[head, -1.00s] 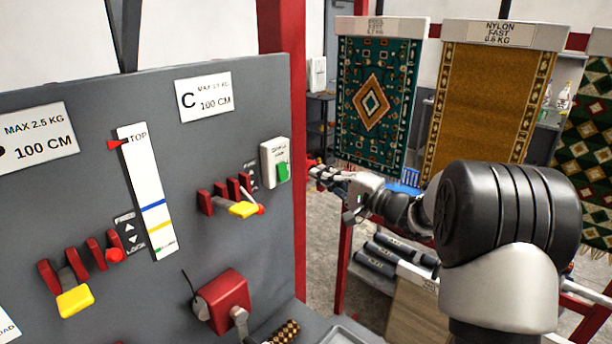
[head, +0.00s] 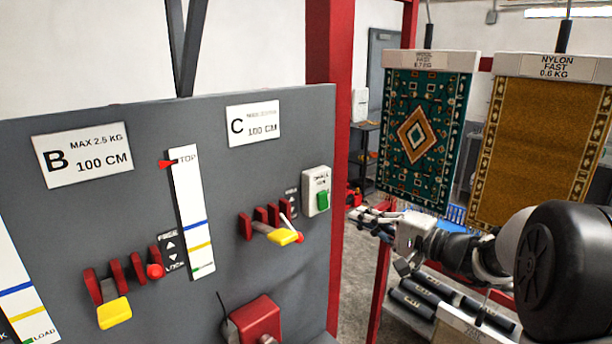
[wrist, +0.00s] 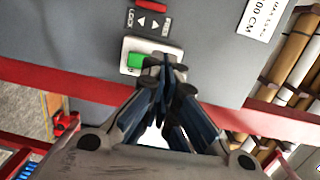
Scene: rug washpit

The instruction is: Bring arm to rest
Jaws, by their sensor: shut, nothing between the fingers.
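My gripper (head: 368,218) is at the right of the grey control panel (head: 110,220) in the head view, beyond the red post (head: 345,130). It is shut and empty. In the wrist view my gripper (wrist: 168,85) points toward the panel, with its fingertips together in front of the white switch box with a green button (wrist: 137,62). I cannot tell whether the tips touch the box. In the head view the same switch box (head: 317,190) is fully visible, with the gripper apart from it to the right. My arm reaches in from the lower right.
Yellow-handled levers (head: 285,236) and a red crank box (head: 256,322) stick out from the panel. A green patterned rug (head: 425,135) and a gold rug (head: 540,150) hang behind my arm. Dark rolls (head: 412,305) lie on a low rack beneath it.

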